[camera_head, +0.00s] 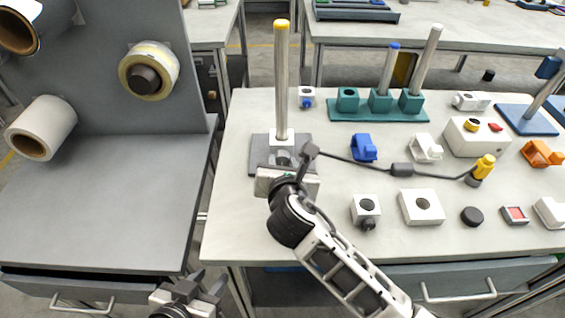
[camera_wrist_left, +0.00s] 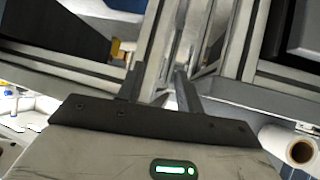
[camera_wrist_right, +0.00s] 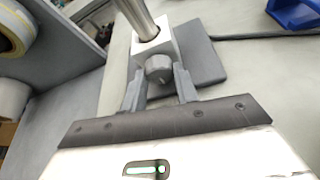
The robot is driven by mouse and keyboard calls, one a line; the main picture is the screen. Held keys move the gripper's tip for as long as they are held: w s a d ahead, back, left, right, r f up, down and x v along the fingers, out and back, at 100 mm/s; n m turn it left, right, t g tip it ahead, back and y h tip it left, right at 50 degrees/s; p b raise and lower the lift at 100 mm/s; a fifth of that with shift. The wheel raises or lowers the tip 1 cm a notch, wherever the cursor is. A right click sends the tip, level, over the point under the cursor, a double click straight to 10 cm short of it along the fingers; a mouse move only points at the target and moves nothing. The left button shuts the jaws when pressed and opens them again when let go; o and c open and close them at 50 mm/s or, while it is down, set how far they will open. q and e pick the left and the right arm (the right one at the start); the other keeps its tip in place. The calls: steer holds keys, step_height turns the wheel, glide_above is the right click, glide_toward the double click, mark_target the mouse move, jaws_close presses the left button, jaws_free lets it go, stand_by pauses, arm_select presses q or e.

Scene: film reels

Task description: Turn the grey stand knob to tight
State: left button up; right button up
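The grey stand has a dark flat base (camera_head: 256,157), a white block and a tall metal pole (camera_head: 281,85) with a yellow tip. Its round grey knob (camera_wrist_right: 158,68) sits on the front of the white block (camera_wrist_right: 151,45) in the right wrist view. My right gripper (camera_wrist_right: 158,80) is open, with one finger on each side of the knob; a narrow gap seems to show on both sides. In the head view it stands at the front of the stand (camera_head: 285,168). My left gripper (camera_wrist_left: 158,80) is open and empty, low near the grey left table (camera_head: 185,290).
Right of the stand lie a black cable (camera_head: 350,162), a blue clip (camera_head: 363,148), a white block with a knob (camera_head: 367,207) and a teal rack with poles (camera_head: 350,115). A grey panel with rolls (camera_head: 130,70) stands left. The table's front left is clear.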

steer(key=shift+r+p, duration=0.2)
steer(key=shift+p, duration=0.4)
steer(key=shift+d+m+y+p, duration=0.1)
steer(key=shift+m+y+p, duration=0.3)
steer(key=shift+m, duration=0.1)
steer(key=shift+f+m+y, duration=0.2)
steer(key=shift+m+y, duration=0.4)
steer(key=shift+m, duration=0.3)
arm_select(q)
steer(key=shift+s+a+r, duration=0.15)
steer(key=shift+r, duration=0.15)
